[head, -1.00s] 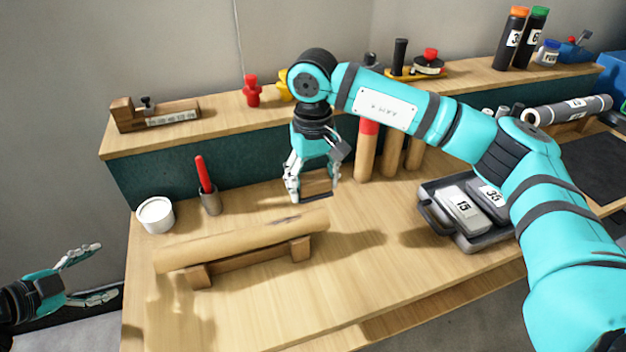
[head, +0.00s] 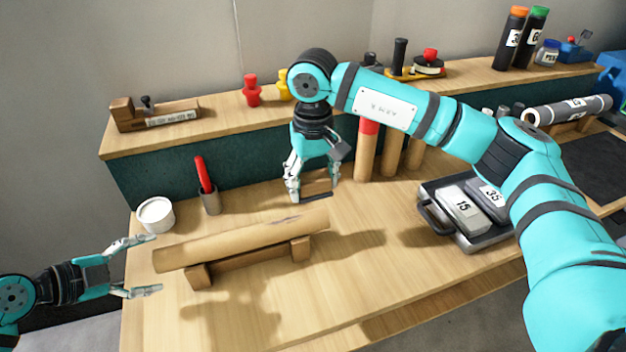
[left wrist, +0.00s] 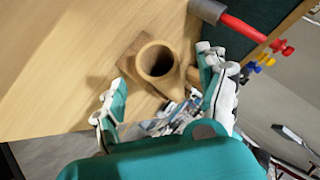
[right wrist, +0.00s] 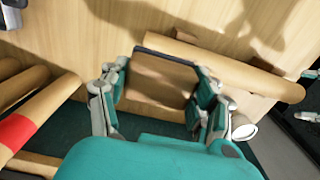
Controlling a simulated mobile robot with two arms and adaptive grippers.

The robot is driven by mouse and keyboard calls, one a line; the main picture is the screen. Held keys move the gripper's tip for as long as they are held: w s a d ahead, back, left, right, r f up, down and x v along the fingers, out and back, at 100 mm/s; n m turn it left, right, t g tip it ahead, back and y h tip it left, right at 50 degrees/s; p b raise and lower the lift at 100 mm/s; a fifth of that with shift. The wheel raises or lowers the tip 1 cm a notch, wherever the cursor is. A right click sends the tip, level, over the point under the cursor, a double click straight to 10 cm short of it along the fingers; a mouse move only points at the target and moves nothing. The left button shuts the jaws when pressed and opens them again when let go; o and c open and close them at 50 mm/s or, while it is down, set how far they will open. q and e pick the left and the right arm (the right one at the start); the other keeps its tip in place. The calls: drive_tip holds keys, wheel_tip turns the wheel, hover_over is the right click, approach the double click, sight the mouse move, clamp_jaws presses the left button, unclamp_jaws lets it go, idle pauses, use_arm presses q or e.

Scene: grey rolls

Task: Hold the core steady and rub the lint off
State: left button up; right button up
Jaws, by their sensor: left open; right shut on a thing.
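The core (head: 245,238) is a tan cardboard tube lying on a wooden cradle (head: 255,262) on the bench, with a faint greyish patch toward its right part. My left gripper (head: 152,264) is open at the core's left end, its fingers spread on either side of that end. In the left wrist view the hollow end of the core (left wrist: 157,60) faces me between the open fingers. My right gripper (head: 312,196) is shut on a brown block with a dark edge (right wrist: 160,80), held behind the right part of the core and apart from it.
A white cup (head: 156,214) and a red-handled tool in a grey holder (head: 209,200) stand behind the core's left end. A dark tray with numbered grey blocks (head: 463,212) is at right. The front bench is clear.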

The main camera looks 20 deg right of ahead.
sight(167, 260)
use_arm(q)
drive_tip(key=shift+x, duration=2.35)
drive_tip(key=c, duration=1.3)
drive_tip(key=shift+c, duration=0.2)
